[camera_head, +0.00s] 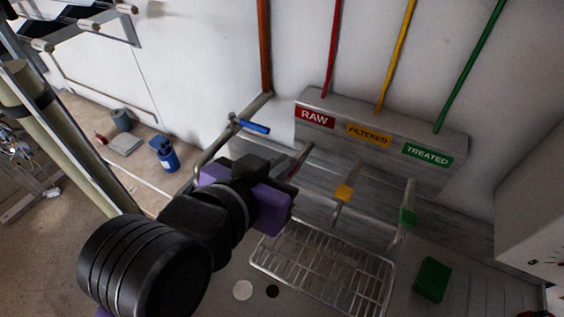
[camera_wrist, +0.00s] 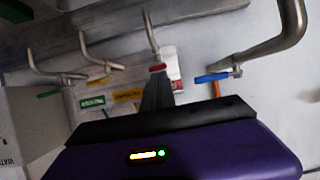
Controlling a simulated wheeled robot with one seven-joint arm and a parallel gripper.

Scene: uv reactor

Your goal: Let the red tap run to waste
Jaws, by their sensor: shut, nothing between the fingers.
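The red tap handle (camera_wrist: 157,68) sits on a curved metal spout in the wrist view. My gripper (camera_wrist: 157,82) is shut and empty, its fingertips right at the red handle; I cannot tell whether they touch it. In the head view my purple gripper body (camera_head: 262,203) covers most of the red tap, below the red RAW label (camera_head: 315,117). The yellow tap (camera_head: 344,192) and green tap (camera_head: 408,217) stand to its right, under the FILTERED and TREATED labels. No water stream shows.
A blue-handled valve (camera_head: 254,127) on a bent metal pipe stands left of the taps, close to my gripper. A wire rack (camera_head: 322,271) lies below the taps, with a green block (camera_head: 432,280) to its right. A white cabinet (camera_head: 535,205) bounds the right side.

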